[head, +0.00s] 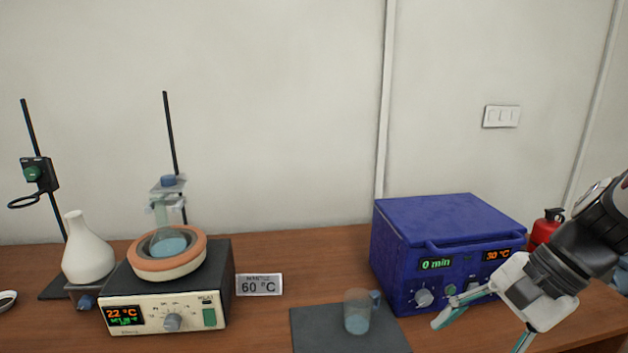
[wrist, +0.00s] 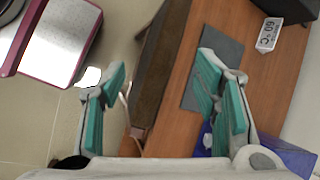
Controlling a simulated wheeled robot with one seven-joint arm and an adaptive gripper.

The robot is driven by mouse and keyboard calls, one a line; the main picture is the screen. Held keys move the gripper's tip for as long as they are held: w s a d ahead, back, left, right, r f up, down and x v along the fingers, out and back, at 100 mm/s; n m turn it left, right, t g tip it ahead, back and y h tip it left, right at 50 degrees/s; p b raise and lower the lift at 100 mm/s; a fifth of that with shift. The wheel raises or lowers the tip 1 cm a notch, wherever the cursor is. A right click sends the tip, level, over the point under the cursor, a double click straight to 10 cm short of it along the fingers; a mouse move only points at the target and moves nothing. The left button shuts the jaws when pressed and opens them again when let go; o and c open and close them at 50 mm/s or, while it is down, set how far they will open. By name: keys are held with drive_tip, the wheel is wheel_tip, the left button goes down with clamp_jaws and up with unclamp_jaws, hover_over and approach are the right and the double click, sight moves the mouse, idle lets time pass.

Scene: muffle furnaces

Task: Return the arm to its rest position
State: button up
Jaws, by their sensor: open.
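My gripper (head: 478,334) is at the right of the head view, in front of the blue furnace box, with its two teal-padded fingers spread apart. In the wrist view my gripper (wrist: 165,85) is open, with nothing held between the fingers. Table top and floor show beyond the gap. My arm comes in from the right edge of the head view. A clear beaker (head: 357,316) with a blue handle and light blue contents stands on a dark mat (head: 310,332), left of the gripper and apart from it.
The blue furnace box (head: 440,222) reads 0 min and 30 °C. A heating mantle (head: 170,312) reading 22 °C holds a flask with blue liquid. A 60 °C sign (head: 260,285), a white flask (head: 87,252) and a red extinguisher-like bottle (head: 544,228) stand on the table.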

drive_tip(key=s+a+r+n+t+h+p, duration=0.2)
drive_tip(key=s+r+n+h, duration=0.4)
drive_tip(key=s+r+n, duration=0.3)
drive_tip(key=shift+s+a+n+t, duration=0.35)
drive_tip(key=shift+s+n+t, duration=0.25)
drive_tip(key=shift+s+n, duration=0.8)
drive_tip(key=shift+w, duration=0.1)
